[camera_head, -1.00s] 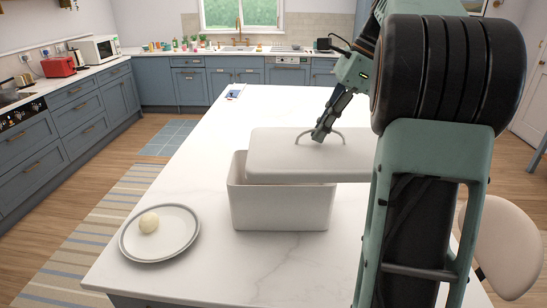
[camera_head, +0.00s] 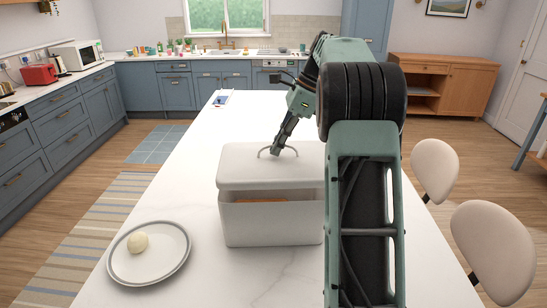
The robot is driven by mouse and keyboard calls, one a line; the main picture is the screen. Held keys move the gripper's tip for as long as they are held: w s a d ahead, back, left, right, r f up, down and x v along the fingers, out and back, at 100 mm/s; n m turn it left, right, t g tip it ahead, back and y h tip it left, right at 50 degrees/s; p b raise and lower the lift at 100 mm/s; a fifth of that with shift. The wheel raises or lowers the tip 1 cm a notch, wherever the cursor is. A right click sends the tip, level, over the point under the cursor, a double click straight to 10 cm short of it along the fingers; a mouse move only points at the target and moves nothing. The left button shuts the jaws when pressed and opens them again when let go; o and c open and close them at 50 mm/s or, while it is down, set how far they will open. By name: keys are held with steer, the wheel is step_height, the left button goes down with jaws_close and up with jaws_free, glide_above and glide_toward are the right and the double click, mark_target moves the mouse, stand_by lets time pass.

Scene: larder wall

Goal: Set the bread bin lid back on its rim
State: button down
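The white bread bin (camera_head: 270,225) stands on the white island top, open at its front upper part, with something orange-brown (camera_head: 262,200) showing inside. Its white lid (camera_head: 250,172) hangs over the bin, about lined up with it from left to right. A dark gap shows between the lid's front edge and the bin's front rim. Whether the lid's rear edge touches the rim is hidden. My gripper (camera_head: 277,152) is at the arched handle on top of the lid and appears shut on it. My arm covers the right end of the bin and lid.
A grey-rimmed plate (camera_head: 120,268) with a pale round item (camera_head: 138,242) stands to the left of the bin. A small blue-and-white item (camera_head: 221,100) lies at the island's far end. Two pale chairs (camera_head: 493,255) stand along the right side.

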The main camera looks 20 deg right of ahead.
mark_target(273, 158)
steer(key=shift+w+a+f, duration=0.25)
steer(key=shift+w+f, duration=0.75)
steer(key=shift+f, duration=0.15)
steer(key=shift+f+p, duration=0.3)
steer(key=shift+f, duration=1.25)
steer(key=shift+f, duration=0.15)
steer(key=shift+f, duration=0.4)
steer(key=shift+f, duration=0.1)
steer(key=shift+w, duration=0.1)
steer(key=c, duration=2.2)
jaws_free()
steer(key=shift+o, duration=0.2)
